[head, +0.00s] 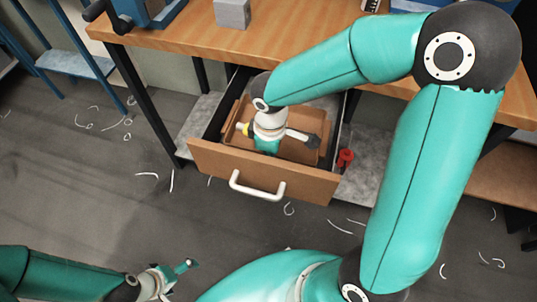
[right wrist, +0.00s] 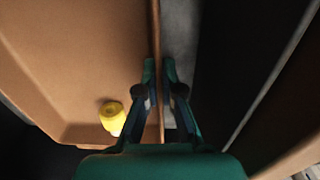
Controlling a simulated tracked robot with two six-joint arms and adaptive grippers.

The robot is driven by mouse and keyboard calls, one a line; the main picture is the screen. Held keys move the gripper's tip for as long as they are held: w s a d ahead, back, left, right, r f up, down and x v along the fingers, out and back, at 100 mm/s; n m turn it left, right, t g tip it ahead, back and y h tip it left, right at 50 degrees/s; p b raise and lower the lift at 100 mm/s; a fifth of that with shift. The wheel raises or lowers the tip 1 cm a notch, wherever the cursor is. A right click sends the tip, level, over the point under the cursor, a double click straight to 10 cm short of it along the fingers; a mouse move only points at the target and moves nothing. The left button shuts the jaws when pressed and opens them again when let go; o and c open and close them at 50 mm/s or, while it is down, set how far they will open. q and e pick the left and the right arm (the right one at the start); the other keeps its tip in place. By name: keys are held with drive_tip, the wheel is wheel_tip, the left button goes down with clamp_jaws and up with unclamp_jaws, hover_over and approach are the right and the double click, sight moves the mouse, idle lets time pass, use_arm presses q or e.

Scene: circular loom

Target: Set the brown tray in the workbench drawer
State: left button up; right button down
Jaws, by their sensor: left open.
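The workbench drawer (head: 262,172) is pulled open and has a white handle. The brown tray (head: 312,156) is inside the drawer's walls; I cannot tell if it rests on the drawer floor. My right arm reaches down over it and partly covers it. In the right wrist view, my right gripper (right wrist: 158,70) has one finger on each side of the tray's thin wall (right wrist: 90,50), closed up on it. A yellow-capped item (right wrist: 112,115) lies in the tray. My left gripper (head: 176,274) is open and empty at the lower left, well away from the drawer.
The wooden bench top (head: 300,32) above the drawer carries a grey block (head: 232,14) and a blue vise (head: 148,10). A red object (head: 345,158) is just right of the drawer. White curled scraps litter the dark floor. A blue stool (head: 75,64) stands at left.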

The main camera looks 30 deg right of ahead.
drive_tip(key=shift+f+b, duration=0.3)
drive_tip(key=c, duration=1.2)
unclamp_jaws()
drive_tip(key=shift+c, duration=0.2)
wheel_tip(320, 180, up, 12)
drive_tip(key=shift+a, duration=0.1)
